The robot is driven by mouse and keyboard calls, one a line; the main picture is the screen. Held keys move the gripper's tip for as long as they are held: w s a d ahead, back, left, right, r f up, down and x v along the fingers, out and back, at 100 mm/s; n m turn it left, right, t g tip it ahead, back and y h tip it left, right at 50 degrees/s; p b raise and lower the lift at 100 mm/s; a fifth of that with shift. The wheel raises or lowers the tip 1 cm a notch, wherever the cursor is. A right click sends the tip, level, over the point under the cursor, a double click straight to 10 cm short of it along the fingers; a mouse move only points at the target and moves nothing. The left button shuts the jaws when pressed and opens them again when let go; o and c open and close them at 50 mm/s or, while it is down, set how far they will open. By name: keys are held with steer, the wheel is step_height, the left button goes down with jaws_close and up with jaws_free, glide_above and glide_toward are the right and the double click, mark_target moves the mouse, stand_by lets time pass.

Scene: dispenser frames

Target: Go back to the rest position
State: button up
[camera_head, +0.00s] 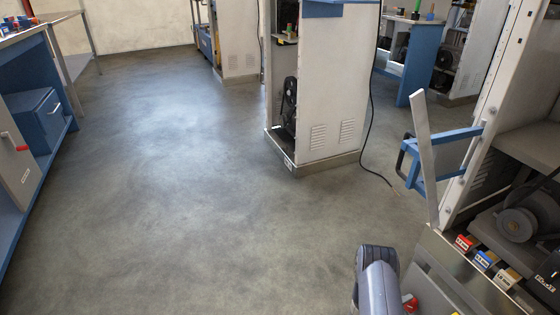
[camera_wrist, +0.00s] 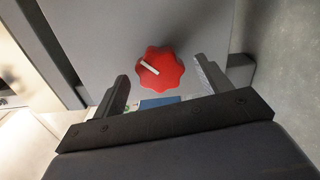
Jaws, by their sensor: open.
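My gripper (camera_wrist: 163,76) is open in the wrist view, with its two dark fingers apart. A red lobed knob (camera_wrist: 160,68) with a white pointer line sits on a grey panel (camera_wrist: 110,30). The knob shows between and just beyond the fingertips. The fingers are not closed on it; I cannot tell the exact gap. In the head view my arm shows at the bottom right, and my gripper is not clearly visible there. A small red part (camera_head: 410,303) shows beside my arm.
Several small labelled boxes, one red (camera_head: 466,243), lie on a ledge at the right. A blue bracket (camera_head: 450,137) and a slanted grey bar (camera_head: 424,160) stick out there. A white cabinet (camera_head: 335,80) stands behind. A blue workbench (camera_head: 35,110) is at the left. The middle floor is clear.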

steer(key=shift+b+x, duration=0.3)
steer(key=shift+x, duration=0.75)
steer(key=shift+m, duration=1.5)
steer(key=m, duration=0.5)
steer(key=shift+m, duration=0.3)
steer(key=m, duration=1.1)
steer(key=shift+m, duration=0.3)
